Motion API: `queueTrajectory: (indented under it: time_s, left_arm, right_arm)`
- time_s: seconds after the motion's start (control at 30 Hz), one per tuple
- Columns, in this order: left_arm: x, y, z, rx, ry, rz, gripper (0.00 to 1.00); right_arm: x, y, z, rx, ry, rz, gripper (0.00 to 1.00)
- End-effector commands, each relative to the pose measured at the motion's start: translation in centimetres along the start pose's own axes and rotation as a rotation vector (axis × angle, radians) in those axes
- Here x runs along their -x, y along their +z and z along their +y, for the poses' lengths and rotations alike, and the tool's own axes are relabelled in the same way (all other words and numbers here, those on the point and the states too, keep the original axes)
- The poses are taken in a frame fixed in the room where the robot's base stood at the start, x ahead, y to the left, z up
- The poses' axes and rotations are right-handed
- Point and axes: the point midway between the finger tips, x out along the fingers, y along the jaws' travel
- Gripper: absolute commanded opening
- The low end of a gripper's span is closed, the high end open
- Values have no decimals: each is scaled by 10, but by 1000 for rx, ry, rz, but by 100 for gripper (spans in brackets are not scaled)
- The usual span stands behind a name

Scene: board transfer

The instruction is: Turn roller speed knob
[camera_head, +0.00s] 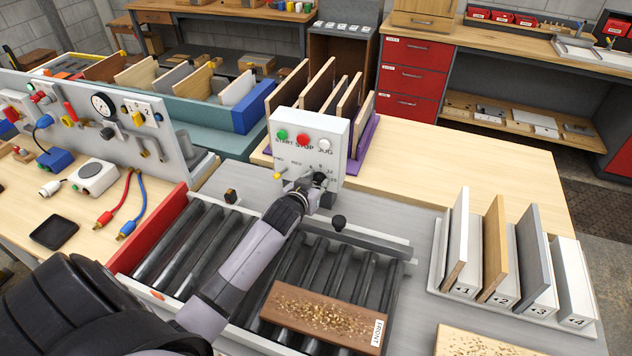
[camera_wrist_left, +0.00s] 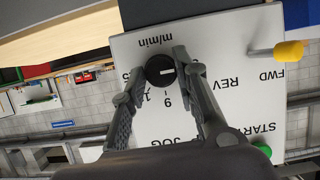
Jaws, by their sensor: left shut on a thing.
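The roller speed knob (camera_wrist_left: 161,70) is a round black knob with a white pointer line, on a light control panel (camera_wrist_left: 225,50) marked m/min, in the left wrist view. My left gripper (camera_wrist_left: 160,68) has one finger on each side of the knob and is shut on it. In the head view my left arm reaches to the panel's lower right, and the left gripper (camera_head: 318,186) covers most of the knob. The control box (camera_head: 338,140) carries green, red and white buttons marked START, STOP and JOG. My right gripper is not in view.
A yellow-tipped lever (camera_wrist_left: 289,50) sticks out beside the panel's FWD and REV marks. The roller conveyor (camera_head: 180,235) lies below my arm, with a brown board (camera_head: 325,317) labelled FRONT on it. A numbered rack (camera_head: 437,265) of boards stands at right.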

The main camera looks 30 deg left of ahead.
Motion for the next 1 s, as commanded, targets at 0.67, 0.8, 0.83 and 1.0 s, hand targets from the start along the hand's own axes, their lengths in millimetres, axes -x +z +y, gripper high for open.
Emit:
queueTrajectory:
  time_s: [0.67, 0.8, 0.83, 1.0]
  left_arm:
    - [0, 0, 0, 1, 0, 0, 48]
    - [0, 0, 0, 1, 0, 0, 48]
    - [0, 0, 0, 1, 0, 0, 48]
    - [5, 1, 0, 1, 0, 0, 48]
  right_arm:
    - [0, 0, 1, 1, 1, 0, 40]
    - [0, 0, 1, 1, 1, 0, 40]
    - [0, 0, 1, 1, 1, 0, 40]
    - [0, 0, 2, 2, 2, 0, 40]
